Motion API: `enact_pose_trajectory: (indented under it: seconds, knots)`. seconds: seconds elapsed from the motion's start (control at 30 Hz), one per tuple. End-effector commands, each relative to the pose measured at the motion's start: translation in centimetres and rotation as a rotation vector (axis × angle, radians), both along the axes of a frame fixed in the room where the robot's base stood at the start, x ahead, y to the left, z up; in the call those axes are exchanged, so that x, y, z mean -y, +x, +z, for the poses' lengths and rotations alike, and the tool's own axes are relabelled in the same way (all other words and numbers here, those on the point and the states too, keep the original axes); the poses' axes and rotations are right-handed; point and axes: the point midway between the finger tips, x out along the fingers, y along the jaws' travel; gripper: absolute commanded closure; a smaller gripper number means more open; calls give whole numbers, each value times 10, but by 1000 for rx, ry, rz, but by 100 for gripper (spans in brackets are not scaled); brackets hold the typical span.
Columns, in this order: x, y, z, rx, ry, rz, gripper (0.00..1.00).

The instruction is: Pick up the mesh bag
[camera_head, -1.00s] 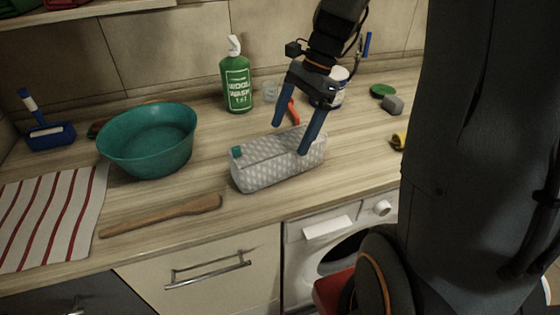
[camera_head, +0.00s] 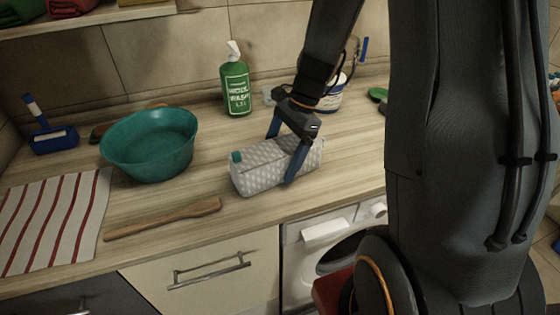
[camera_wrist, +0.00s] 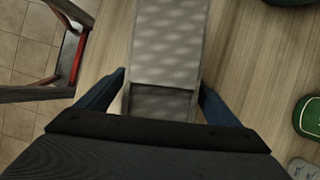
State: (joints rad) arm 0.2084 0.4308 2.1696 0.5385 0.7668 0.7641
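The mesh bag (camera_head: 262,172) is a grey quilted, box-shaped bag with a small green tab at its left end. It lies on the wooden counter near the front edge. My gripper (camera_head: 281,160) is over the bag's right part, with one blue finger behind it and one in front.
A teal basin (camera_head: 150,146) stands to the left, with a wooden spoon (camera_head: 165,219) and striped cloth (camera_head: 52,220) in front. A green wool wash bottle (camera_head: 236,85) and a white tub (camera_head: 333,92) stand behind. A washing machine (camera_head: 318,241) is below the counter.

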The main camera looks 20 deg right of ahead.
Motion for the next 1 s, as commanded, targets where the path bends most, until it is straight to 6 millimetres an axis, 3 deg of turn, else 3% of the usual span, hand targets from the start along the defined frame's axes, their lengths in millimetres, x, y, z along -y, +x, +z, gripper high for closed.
enact_pose_trajectory:
  seconds: [0.03, 0.23, 0.27, 0.57, 1.0]
  knots:
    - [0, 0, 0, 0, 0, 0, 23]
    - [0, 0, 0, 0, 0, 0, 57]
    - [0, 0, 0, 0, 0, 0, 58]
    - [0, 1, 6, 4, 0, 1, 58]
    - [0, 2, 78, 5, 0, -1, 58]
